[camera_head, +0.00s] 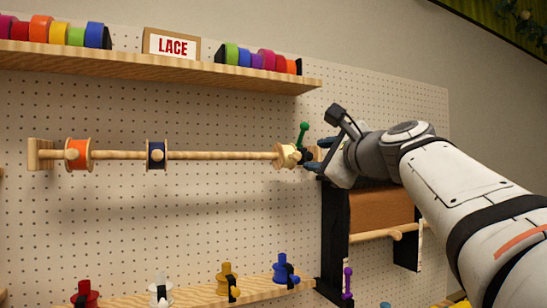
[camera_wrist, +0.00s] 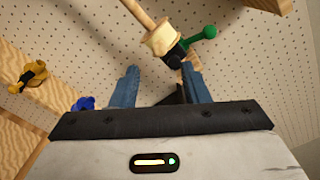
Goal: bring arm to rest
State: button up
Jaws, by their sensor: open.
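My gripper (camera_head: 316,158) is open near the right end of the wooden rod (camera_head: 220,155). In the wrist view my two blue-grey fingers (camera_wrist: 160,84) are spread with nothing gripped between them. The rod's pale wooden end piece (camera_wrist: 163,39), with a dark part and a green-knobbed lever (camera_wrist: 205,33), lies just beyond the fingers. In the head view, the green lever (camera_head: 303,134) stands up beside the gripper; whether they touch is unclear. My arm reaches in from the lower right.
The rod carries an orange spool (camera_head: 78,155) and a navy spool (camera_head: 156,155). A ribbon shelf (camera_head: 180,70) with a LACE sign (camera_head: 172,45) is above. A brown paper roll (camera_head: 380,208) in a black frame is below my arm. The lower shelf (camera_head: 195,294) bears several coloured pegs.

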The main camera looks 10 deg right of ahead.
jog(key=s+a+f+n+g, duration=0.2)
jog(key=f+n+g, duration=0.1)
jog(key=f, duration=0.6)
jog(key=s+a+f+n+g+h, duration=0.15)
jog(key=f+n, duration=0.25)
jog(key=f, duration=0.5)
jog(key=s+a+f+n+g, duration=0.1)
jog(key=s+f+n+g, duration=0.15)
jog(key=f, duration=0.55)
jog(key=s+f+n+g+h, duration=0.2)
jog(key=s+f+n, duration=0.4)
jog(key=f, duration=0.6)
jog(key=s+d+f+n+g+h, duration=0.1)
jog(key=s+f+n+g, duration=0.4)
jog(key=s+f, duration=0.5)
jog(key=shift+d+f+n+g+h, duration=0.35)
jog(key=shift+f+n, duration=0.3)
jog(key=shift+f, duration=0.25)
